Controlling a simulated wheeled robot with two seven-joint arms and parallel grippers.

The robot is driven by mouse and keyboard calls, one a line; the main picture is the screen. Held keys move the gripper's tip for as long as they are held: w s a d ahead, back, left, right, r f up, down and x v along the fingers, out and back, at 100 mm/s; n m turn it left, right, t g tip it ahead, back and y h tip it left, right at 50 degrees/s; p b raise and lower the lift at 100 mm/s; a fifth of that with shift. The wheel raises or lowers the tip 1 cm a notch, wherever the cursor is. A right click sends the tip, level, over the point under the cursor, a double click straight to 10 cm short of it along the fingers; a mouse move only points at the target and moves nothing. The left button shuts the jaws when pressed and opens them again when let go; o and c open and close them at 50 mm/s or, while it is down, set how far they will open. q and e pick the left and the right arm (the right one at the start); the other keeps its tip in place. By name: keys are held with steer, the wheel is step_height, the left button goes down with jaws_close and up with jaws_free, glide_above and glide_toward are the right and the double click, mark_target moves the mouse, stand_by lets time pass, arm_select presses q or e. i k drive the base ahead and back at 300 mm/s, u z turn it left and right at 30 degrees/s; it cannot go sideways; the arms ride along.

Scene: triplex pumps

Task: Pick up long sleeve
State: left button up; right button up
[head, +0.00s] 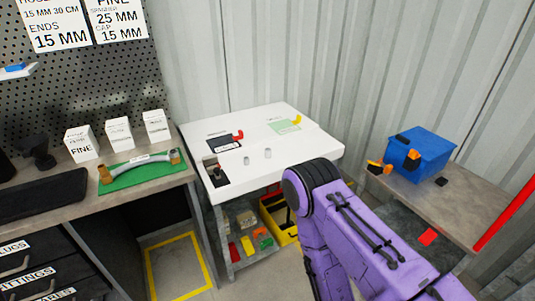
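Two small grey cylinders, which look like sleeves, stand on the white table (300,152). One sleeve (247,160) is on the left and the other sleeve (267,153) is just to its right and slightly farther back. They are apart, and I cannot tell which is longer. My purple arm comes in from the bottom right and reaches up to the table's front right edge. Its gripper does not show. My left gripper is not in view either. Nothing covers the two sleeves.
A black card with a red piece (224,143) and a green card with a yellow piece (285,125) lie behind the sleeves. A dark pad (215,174) is at left. A blue box (421,153) stands on the right bench. The left bench holds a hose on a green mat (140,173) and white boxes.

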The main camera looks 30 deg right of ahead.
mark_target(268, 152)
steer(key=z, duration=0.4)
steer(key=k, duration=0.5)
steer(key=z, duration=1.5)
steer(key=i, duration=1.2)
steer(key=u, duration=0.7)
steer(key=i, duration=0.65)
steer(key=u, duration=0.65)
